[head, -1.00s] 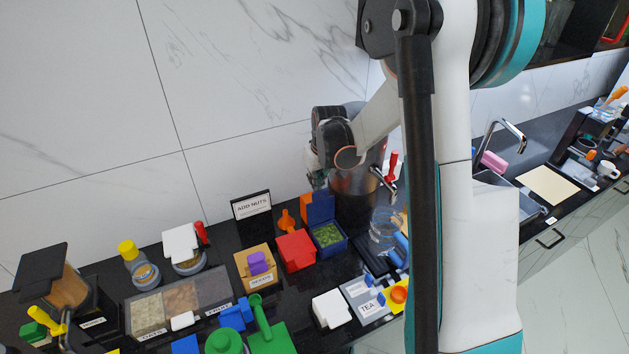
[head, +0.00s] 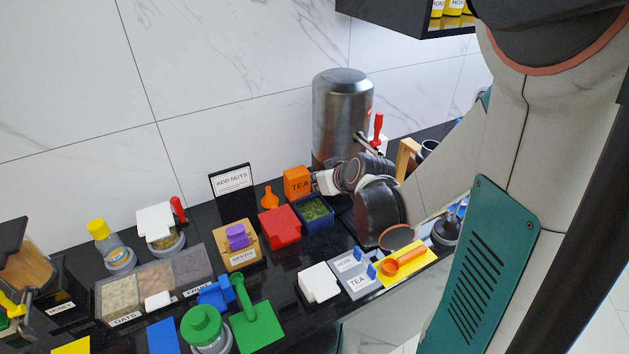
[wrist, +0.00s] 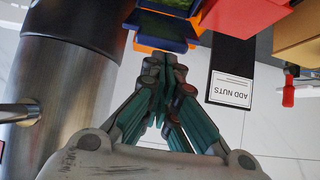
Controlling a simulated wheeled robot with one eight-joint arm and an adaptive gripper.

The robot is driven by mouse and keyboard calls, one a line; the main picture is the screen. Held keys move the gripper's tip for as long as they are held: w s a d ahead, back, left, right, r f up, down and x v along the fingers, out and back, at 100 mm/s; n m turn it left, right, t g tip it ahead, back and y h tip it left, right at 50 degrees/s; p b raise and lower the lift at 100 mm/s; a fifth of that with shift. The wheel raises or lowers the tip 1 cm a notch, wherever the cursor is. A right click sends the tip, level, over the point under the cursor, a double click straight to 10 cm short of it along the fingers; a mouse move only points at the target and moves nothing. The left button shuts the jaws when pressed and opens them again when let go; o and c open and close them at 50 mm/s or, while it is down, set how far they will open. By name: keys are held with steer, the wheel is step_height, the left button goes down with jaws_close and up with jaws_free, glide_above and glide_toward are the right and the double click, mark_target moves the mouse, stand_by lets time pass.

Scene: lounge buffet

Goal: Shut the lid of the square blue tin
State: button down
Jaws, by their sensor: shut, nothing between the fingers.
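The square blue tin (head: 316,227) stands open on the dark counter, green contents showing inside. In the wrist view its dark blue parts (wrist: 160,27) are at the top, with green contents at the edge. Its lid is not over the contents; its exact angle is hard to tell, as it is partly hidden near my gripper.
A red box (head: 279,228) sits left of the tin. A steel urn (head: 341,110) with a red tap stands behind. The ADD NUTS sign (head: 232,180) and an orange funnel shape (head: 270,199) are at the back left. A white box (head: 319,283) and grey TEA tray (head: 352,270) lie in front.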

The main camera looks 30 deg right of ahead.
steer(key=s+f+b, duration=0.4)
steer(key=s+f, duration=0.1)
steer(key=shift+f+b, duration=0.25)
steer(key=shift+b, duration=0.15)
steer(key=shift+r, duration=0.15)
stand_by(0.9)
